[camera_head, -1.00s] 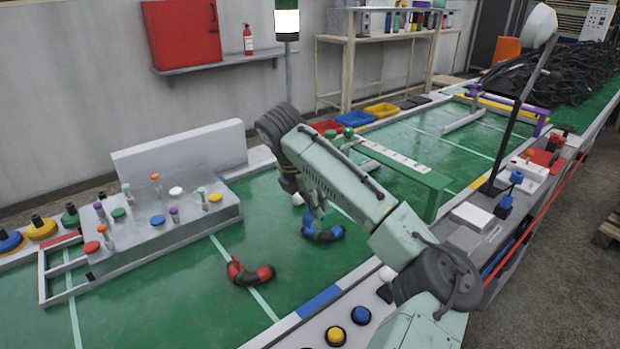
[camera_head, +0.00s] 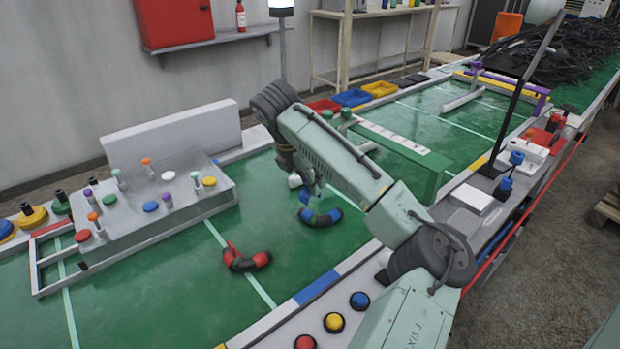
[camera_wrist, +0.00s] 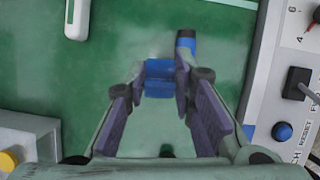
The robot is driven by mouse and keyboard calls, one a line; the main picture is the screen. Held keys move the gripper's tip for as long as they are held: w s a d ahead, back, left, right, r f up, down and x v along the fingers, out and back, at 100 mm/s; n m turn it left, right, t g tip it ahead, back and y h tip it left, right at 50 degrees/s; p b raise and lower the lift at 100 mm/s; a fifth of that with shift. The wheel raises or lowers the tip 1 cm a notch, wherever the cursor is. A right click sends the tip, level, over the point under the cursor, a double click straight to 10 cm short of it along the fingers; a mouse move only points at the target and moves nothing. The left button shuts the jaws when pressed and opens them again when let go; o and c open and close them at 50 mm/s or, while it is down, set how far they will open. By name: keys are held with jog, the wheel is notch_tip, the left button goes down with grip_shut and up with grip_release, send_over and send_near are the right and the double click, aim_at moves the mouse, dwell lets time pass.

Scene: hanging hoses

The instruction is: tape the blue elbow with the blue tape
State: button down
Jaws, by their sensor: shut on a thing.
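The blue elbow (camera_head: 321,217), a dark curved hose piece with blue ends, lies on the green table in the head view. My gripper (camera_head: 312,194) is right above and behind it. In the wrist view my gripper (camera_wrist: 163,78) is shut on a blue piece, which looks like the blue tape (camera_wrist: 160,80). One blue end of the elbow (camera_wrist: 186,42) shows just beyond it. The rest of the elbow is largely hidden there, and I cannot tell whether the tape touches it.
A red elbow (camera_head: 247,258) lies to the left on the table. A grey board with colored knobs (camera_head: 150,205) stands further left. A green beam (camera_head: 410,160) is at the right. Buttons (camera_head: 334,322) line the front edge. Green surface around the elbows is clear.

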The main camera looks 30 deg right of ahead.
aim_at(310, 213)
jog(key=shift+f+b, duration=0.45)
jog(key=shift+f, duration=1.25)
jog(key=shift+f, duration=0.3)
jog(key=shift+f, duration=0.9)
jog(key=shift+f+b, duration=0.55)
jog(key=shift+f, duration=0.2)
dwell(0.6)
jog(key=shift+s+a+f+b, duration=0.15)
jog(key=shift+f+b, duration=0.15)
jog(key=shift+f, duration=0.4)
dwell(0.5)
jog(key=c, duration=1.3)
grip_release()
jog(key=shift+f, duration=0.15)
